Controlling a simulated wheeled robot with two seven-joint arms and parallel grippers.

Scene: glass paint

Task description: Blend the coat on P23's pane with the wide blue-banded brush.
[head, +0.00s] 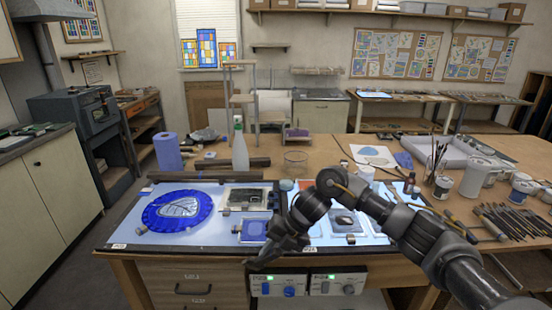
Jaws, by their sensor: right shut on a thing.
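My right arm comes in from the right, and its gripper (266,259) points down and left at the front edge of the light table (160,250). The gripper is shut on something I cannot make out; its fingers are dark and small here. On the light table lie a round blue piece with a pale leaf-like shape (180,207), a dark picture pane (245,197), a small blue pane (253,230) and a pane with a dark patch (345,222), partly behind my arm. The labels are too small to read, so I cannot tell which pane is P23. I cannot pick out the blue-banded brush. My left gripper is not in view.
A spray bottle (240,150), a blue paper roll (168,152) and a glass beaker (295,163) stand behind the light table. At right are a jar of brushes (441,185), several pots (476,178) and a row of tools (515,222). Two control boxes (278,286) sit below the front edge.

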